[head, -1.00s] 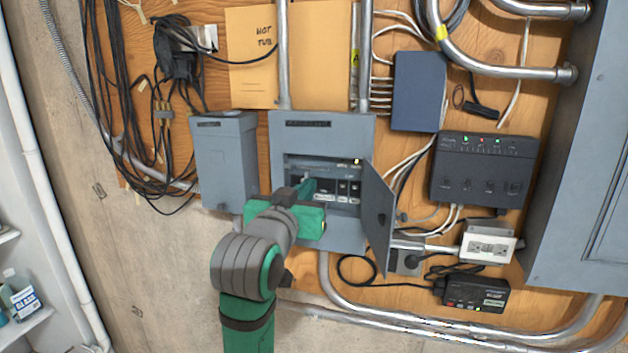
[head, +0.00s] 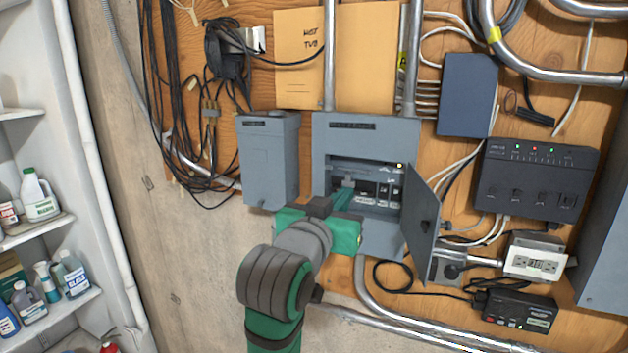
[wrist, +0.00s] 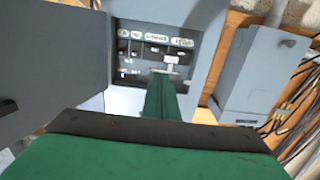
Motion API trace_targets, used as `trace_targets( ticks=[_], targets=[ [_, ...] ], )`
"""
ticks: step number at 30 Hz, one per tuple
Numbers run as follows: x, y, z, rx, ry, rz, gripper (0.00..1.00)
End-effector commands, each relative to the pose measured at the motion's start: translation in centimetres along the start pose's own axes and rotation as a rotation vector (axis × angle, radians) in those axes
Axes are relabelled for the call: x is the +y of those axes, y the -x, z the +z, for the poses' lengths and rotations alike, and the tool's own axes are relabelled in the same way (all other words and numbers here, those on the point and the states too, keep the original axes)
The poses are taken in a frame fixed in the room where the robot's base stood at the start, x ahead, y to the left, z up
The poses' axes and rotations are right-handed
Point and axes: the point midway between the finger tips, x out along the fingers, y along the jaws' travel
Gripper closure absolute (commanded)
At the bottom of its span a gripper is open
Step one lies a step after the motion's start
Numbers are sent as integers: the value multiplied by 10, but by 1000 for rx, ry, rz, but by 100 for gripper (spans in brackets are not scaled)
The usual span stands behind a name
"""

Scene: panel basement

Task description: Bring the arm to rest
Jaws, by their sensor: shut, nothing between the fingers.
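My green and grey arm reaches up in the lower middle of the head view. My gripper (head: 345,199) is in front of the open grey breaker box (head: 366,136), near the left part of its switch opening. In the wrist view the green fingers (wrist: 163,95) are together with nothing held, pointing at the labelled breaker rows (wrist: 152,50). Whether the fingertips touch a breaker I cannot tell. The box's door (head: 421,215) hangs open to the right, close to the gripper; it also shows in the wrist view (wrist: 45,70) at left.
A closed grey box (head: 268,160) stands left of the breaker box. A black device (head: 535,185) and an outlet box (head: 535,258) are to the right. Conduits (head: 400,325) run below. Shelves with bottles (head: 38,195) are at far left. Bare wall (head: 185,270) lies left of my arm.

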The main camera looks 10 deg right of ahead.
Motion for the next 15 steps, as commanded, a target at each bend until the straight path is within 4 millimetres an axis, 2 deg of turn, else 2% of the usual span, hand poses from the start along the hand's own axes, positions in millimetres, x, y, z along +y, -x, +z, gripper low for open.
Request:
trace_targets(
  ticks=[2,5,15],
  targets=[
    [-2,-1,7,-1,8,-3,100],
    [-7,-4,28,-2,34,-15,100],
    [-32,1,146,6,157,-104,100]
  ],
)
